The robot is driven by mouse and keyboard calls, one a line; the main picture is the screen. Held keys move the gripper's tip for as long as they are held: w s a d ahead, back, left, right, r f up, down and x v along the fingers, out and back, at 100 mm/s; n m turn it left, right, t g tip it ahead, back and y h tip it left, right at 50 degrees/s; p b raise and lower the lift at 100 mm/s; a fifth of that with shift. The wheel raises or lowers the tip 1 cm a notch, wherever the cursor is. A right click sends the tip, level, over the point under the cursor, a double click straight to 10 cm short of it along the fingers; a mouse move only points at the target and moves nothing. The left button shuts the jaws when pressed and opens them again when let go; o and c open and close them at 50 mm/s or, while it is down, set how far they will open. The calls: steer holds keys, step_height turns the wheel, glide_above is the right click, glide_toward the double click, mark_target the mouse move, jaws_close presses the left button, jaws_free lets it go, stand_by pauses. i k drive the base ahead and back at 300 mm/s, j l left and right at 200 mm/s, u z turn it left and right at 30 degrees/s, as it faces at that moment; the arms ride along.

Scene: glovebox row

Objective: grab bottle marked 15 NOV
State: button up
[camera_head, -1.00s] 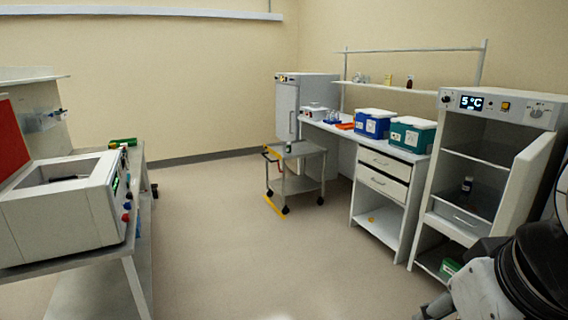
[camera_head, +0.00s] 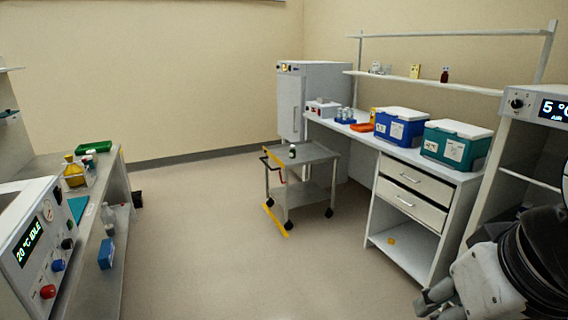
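No label reading 15 NOV is legible in the head view. A small dark bottle (camera_head: 292,152) with a pale label stands upright on the top of the grey cart (camera_head: 314,152). A brown bottle (camera_head: 445,75) stands on the wall shelf above the bench. My gripper (camera_head: 428,302) is at the lower right, well in front of the bench and apart from the bottles. Its fingers are partly cut off by the frame edge, so its opening is unclear.
The floor (camera_head: 230,230) ahead is clear. A bench (camera_head: 408,239) with a blue box (camera_head: 398,130) and a teal box (camera_head: 452,150) runs along the right, beside an open cabinet (camera_head: 520,150) with a 5 °C display. A left bench (camera_head: 110,218) carries a control unit (camera_head: 40,240).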

mark_target(292, 151)
steer(key=i, duration=4.1)
steer(key=i+l+u, duration=0.1)
steer(key=i+u, duration=0.15)
steer(key=i, duration=0.5)
